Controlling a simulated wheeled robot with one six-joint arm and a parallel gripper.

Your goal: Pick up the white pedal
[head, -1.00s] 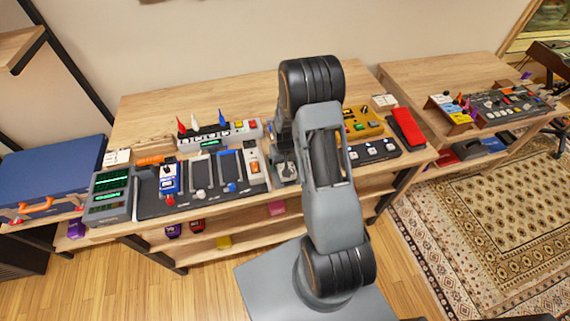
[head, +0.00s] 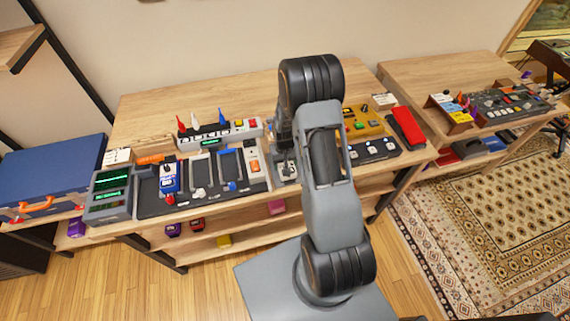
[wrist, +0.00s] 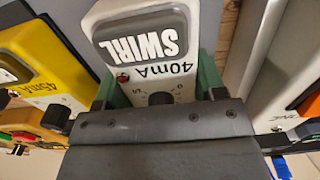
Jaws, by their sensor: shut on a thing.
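The white pedal (wrist: 182,84) is in the wrist view, with a dark footswitch pad marked SWIRL and "40mA" printed below it. My gripper (wrist: 160,88) is shut on this pedal, one green pad on each side of its body. In the head view my gripper (head: 285,168) is low at the front of the middle table, partly hidden by my arm. The pedal is too small and covered there to make out clearly. I cannot tell whether it touches the surface below.
A yellow pedal (wrist: 45,65) is close on the left in the wrist view. A pale pedal with an orange switch (head: 253,160) stands left of my gripper in the head view. A power strip (head: 232,132) is behind it. A red pedal (head: 407,127) lies right.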

